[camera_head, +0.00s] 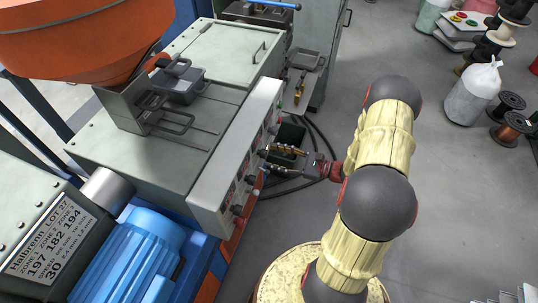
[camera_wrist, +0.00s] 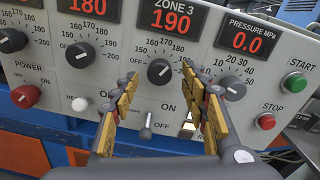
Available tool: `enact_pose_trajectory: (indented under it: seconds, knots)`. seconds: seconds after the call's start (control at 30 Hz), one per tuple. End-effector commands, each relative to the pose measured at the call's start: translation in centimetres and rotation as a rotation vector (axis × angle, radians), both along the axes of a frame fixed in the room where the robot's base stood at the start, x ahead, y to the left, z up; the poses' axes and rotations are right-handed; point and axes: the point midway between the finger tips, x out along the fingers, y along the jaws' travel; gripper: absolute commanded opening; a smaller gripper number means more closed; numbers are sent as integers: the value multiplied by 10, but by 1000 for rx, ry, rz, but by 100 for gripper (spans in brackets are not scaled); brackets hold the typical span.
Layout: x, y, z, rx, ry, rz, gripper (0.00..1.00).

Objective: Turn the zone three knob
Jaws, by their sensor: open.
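The zone three knob (camera_wrist: 160,72) is a black round dial with a pale pointer mark, under a red display (camera_wrist: 165,38) reading 190. The wrist view shows it between the tips of my open gripper (camera_wrist: 164,80), one finger to each side, with no clear contact. In the head view my gripper (camera_head: 268,157) is at the control panel (camera_head: 232,160); the knob cannot be made out there. A plate (camera_head: 50,240) lists zones 1, 2 and 3 as 197, 182, 194.
Beside the knob are the zone 2 knob (camera_wrist: 80,55) and the pressure knob (camera_wrist: 232,90). Below are a lever switch (camera_wrist: 146,130) and a red power knob (camera_wrist: 25,96). Green (camera_wrist: 296,83) and red (camera_wrist: 266,121) buttons sit right. Copper spools (camera_head: 511,128) stand on the floor far right.

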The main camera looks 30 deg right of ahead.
Motion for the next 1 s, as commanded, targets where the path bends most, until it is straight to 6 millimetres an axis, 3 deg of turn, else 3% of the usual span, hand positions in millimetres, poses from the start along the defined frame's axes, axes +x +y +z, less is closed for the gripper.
enact_pose_trajectory:
  seconds: [0.3, 0.5, 1.0]
  knots:
    - [-47, -41, 1, -1, -1, -5, 45]
    - [-66, -56, 1, 0, -1, -3, 45]
    - [-71, -59, 2, 0, 0, 0, 45]
